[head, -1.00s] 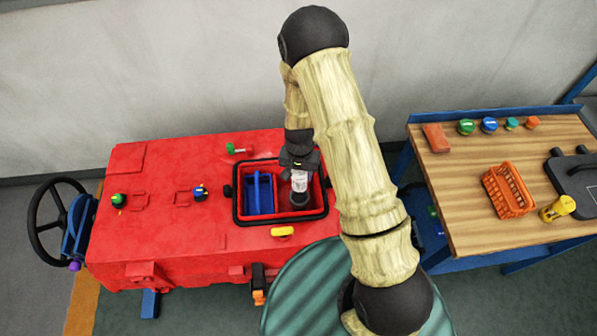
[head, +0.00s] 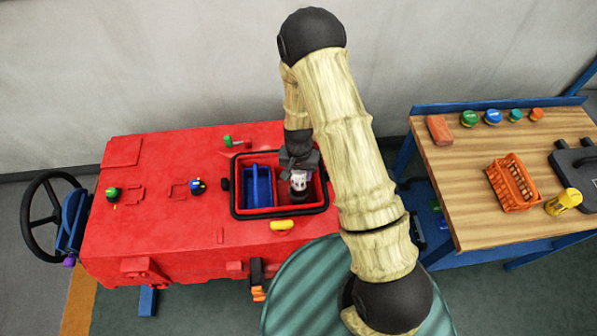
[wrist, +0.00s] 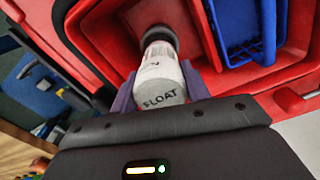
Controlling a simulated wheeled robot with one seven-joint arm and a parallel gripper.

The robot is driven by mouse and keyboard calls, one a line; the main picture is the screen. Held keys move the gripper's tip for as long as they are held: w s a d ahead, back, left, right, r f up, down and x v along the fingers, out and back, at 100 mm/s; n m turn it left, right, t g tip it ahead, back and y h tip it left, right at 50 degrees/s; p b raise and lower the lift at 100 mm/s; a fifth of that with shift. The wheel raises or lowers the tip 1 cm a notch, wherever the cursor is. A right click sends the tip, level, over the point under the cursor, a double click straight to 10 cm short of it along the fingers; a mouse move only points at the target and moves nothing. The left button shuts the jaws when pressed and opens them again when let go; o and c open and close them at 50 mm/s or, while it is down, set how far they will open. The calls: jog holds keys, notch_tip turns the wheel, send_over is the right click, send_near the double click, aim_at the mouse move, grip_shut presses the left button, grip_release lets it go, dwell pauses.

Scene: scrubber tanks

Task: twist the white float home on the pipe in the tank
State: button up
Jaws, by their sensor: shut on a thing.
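The white float (wrist: 163,78), marked FLOAT, is between the two fingers of my gripper (wrist: 160,92) in the wrist view. Its far end meets a dark round part (wrist: 157,36) inside the red tank (head: 318,188); whether it is fully seated cannot be told. In the head view the float (head: 299,181) shows small below my gripper (head: 298,166), in the right part of the tank opening. My gripper is shut on the float. The pipe itself is not clearly visible.
A blue basket (head: 258,188) sits in the tank's left part, close to my gripper. A black rim (head: 280,214) frames the opening. A yellow handle (head: 282,225) lies in front. A wooden bench (head: 465,190) with an orange basket (head: 513,183) stands at right.

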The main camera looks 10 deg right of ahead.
jog(key=shift+n, duration=2.5)
jog(key=n, duration=0.2)
jog(key=shift+n, duration=0.3)
jog(key=shift+f+b, duration=0.1)
jog(key=shift+b, duration=0.25)
jog(key=shift+d+f+b, duration=0.1)
jog(key=shift+f+b, duration=0.35)
jog(key=shift+f, duration=0.15)
jog(key=shift+f, duration=0.1)
jog(key=shift+f+b, duration=0.55)
jog(key=shift+f, duration=0.05)
